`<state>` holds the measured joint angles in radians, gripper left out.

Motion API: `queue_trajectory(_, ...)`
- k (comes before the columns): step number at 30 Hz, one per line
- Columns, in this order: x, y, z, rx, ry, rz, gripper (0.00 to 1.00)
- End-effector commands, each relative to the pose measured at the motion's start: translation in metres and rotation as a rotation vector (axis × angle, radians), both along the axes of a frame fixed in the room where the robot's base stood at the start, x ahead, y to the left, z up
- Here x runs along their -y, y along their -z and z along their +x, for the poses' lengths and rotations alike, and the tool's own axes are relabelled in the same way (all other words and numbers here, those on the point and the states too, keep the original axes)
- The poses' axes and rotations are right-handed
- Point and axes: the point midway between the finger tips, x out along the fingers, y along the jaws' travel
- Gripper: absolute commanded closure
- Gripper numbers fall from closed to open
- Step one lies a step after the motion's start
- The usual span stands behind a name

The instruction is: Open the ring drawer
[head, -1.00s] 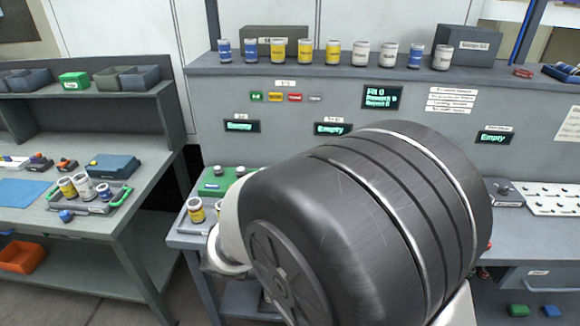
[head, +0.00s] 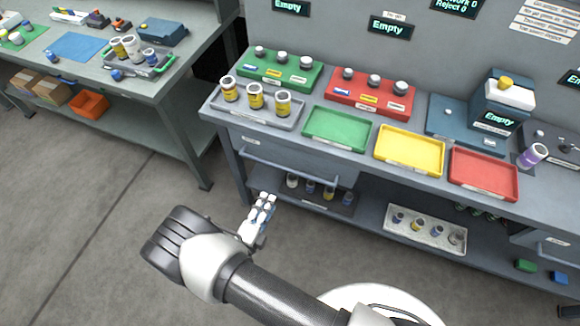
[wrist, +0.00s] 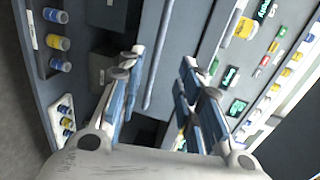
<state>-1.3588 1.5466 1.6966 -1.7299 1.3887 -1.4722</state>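A grey drawer (head: 310,166) with a long bar handle (head: 286,170) sits under the left part of the bench top and looks shut. Its small label is unreadable, so I cannot tell whether it is the ring drawer. Another drawer (head: 556,241) shows at the right edge. My gripper (head: 264,203) is in front of and below the left drawer's handle, apart from it. In the wrist view my gripper (wrist: 157,75) is open and empty. The bar handle (wrist: 158,60) runs up the picture beyond and between the fingers.
The bench top holds a tray of yellow-labelled jars (head: 290,118), green (head: 338,131), yellow (head: 410,152) and red (head: 484,176) trays. A lower shelf holds a dark tray of jars (head: 315,201) and a light one (head: 425,236). The floor (head: 110,220) at left is clear.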

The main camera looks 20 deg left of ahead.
Motion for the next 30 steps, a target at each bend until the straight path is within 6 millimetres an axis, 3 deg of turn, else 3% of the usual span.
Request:
queue_trajectory(5,0.005,0.006,0.026,0.000,0.009,0.001,0.67)
queue_trajectory(21,0.013,0.029,0.138,0.001,0.010,0.005,0.67)
queue_trajectory(30,0.014,0.033,0.166,0.000,0.007,0.004,0.67)
